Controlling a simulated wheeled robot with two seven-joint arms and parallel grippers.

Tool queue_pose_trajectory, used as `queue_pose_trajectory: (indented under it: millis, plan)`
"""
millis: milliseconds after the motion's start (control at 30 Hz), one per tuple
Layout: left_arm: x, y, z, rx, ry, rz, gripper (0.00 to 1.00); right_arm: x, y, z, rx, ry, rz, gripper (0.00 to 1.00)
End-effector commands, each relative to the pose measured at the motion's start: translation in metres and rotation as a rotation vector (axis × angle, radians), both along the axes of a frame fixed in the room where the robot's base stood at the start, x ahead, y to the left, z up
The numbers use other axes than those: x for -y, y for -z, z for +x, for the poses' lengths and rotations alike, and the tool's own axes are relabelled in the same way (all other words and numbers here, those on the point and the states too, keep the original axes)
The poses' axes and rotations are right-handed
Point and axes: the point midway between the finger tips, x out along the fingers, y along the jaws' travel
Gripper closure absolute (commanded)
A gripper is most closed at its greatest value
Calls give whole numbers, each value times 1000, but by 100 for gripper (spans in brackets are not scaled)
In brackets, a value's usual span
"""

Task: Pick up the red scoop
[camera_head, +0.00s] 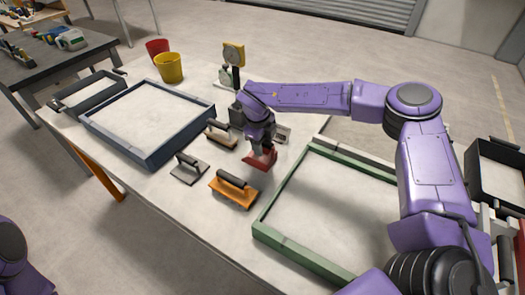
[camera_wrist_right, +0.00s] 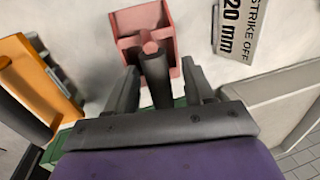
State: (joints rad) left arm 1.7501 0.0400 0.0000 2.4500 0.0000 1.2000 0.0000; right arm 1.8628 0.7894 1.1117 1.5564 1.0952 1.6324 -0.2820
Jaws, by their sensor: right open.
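The red scoop (camera_head: 263,161) lies on the light table between the blue-grey and green frames. It also shows in the right wrist view (camera_wrist_right: 142,28), with its pink-red pan at the top and its dark handle pointing down toward my palm. My right gripper (camera_head: 260,146) is low over the scoop and hides part of it in the head view. In the right wrist view its fingers (camera_wrist_right: 160,75) are open, one on each side of the handle, with gaps showing. My left gripper is out of view.
An orange-based float (camera_head: 233,188), a grey float (camera_head: 188,168) and another float (camera_head: 220,133) lie to the left. The green-framed bed (camera_head: 283,222) is to the right, the blue-grey bed (camera_head: 152,163) to the left. A "STRIKE OFF 20 mm" plate (camera_wrist_right: 240,30) lies beside the scoop.

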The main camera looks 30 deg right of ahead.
Motion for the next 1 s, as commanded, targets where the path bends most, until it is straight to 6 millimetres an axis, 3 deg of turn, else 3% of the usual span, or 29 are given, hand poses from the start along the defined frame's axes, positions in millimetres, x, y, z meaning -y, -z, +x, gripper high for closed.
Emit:
queue_pose_trajectory:
  millis: [133,300,667,833,1000]
  plan:
    - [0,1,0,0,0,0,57,0,0,0,1,0,0,47]
    - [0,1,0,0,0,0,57,0,0,0,0,0,0,100]
    - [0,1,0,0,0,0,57,0,-5,1,1,0,0,100]
    - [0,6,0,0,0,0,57,-1,-33,2,4,0,2,100]
    - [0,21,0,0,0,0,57,-38,-76,-15,5,-6,-1,100]
